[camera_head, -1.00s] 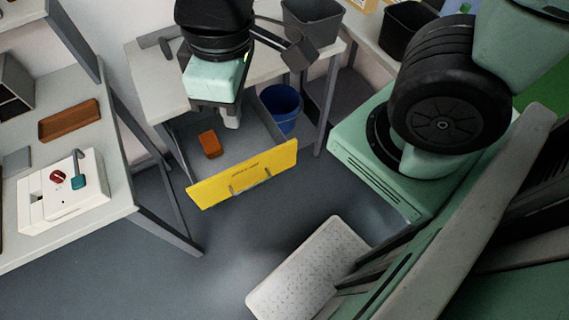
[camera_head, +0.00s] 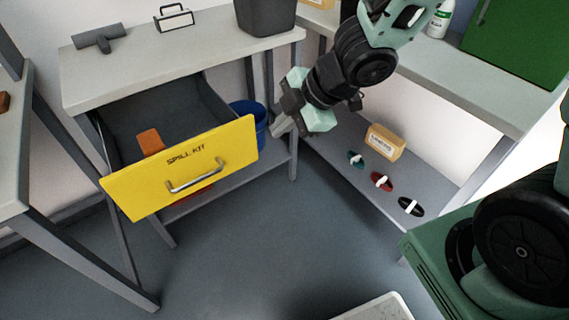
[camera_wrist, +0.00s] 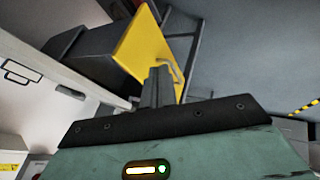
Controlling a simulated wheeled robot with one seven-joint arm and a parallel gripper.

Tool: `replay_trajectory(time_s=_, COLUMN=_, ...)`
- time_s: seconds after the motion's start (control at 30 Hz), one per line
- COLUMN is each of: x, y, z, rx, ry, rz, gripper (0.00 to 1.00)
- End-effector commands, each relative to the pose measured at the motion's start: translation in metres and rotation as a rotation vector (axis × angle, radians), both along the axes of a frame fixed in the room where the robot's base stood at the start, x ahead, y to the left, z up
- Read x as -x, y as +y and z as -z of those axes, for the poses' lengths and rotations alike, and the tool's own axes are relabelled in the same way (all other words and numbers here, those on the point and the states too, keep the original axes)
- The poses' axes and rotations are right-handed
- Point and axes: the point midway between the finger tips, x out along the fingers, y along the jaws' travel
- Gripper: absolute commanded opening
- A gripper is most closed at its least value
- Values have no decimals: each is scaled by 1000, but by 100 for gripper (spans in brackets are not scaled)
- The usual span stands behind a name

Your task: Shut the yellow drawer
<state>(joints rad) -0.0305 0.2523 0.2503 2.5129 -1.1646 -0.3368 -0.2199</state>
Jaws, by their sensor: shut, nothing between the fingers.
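The yellow drawer front (camera_head: 160,172), marked "SPILL KIT", has a silver bar handle (camera_head: 197,177). The drawer is pulled well out from under the white bench at left, and its grey inside (camera_head: 165,108) shows. An orange block (camera_head: 150,141) is inside. My gripper (camera_head: 283,124) is shut and empty, to the right of the drawer front and apart from it in the head view. In the wrist view my shut fingers (camera_wrist: 158,85) overlap the yellow front (camera_wrist: 146,50), near its handle (camera_wrist: 177,72); contact cannot be told there.
A blue bin (camera_head: 252,118) stands behind the drawer's right side. The bench top (camera_head: 200,55) holds a grey bin (camera_head: 265,15) and a grey T-shaped object (camera_head: 97,41). A lower shelf at right holds a labelled box (camera_head: 384,141) and several small coloured items. The floor before the drawer is clear.

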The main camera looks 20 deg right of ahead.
Motion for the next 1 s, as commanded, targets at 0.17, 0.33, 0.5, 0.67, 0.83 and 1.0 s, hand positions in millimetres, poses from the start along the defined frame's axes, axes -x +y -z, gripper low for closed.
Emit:
replay_trajectory(time_s=0.17, x=-1, y=3, z=15, rx=-12, ry=-6, rz=-41, gripper=0)
replay_trajectory(time_s=0.33, x=-8, y=14, z=34, rx=-13, ry=-4, rz=-42, gripper=0)
replay_trajectory(time_s=0.5, x=-19, y=31, z=64, rx=-12, ry=-4, rz=-41, gripper=0)
replay_trajectory(time_s=0.67, x=-31, y=47, z=89, rx=-11, ry=-5, rz=-40, gripper=0)
replay_trajectory(time_s=0.83, x=-54, y=55, z=87, rx=-12, ry=-5, rz=-36, gripper=0)
replay_trajectory(time_s=1.0, x=-68, y=60, z=88, rx=-12, ry=-5, rz=-37, gripper=0)
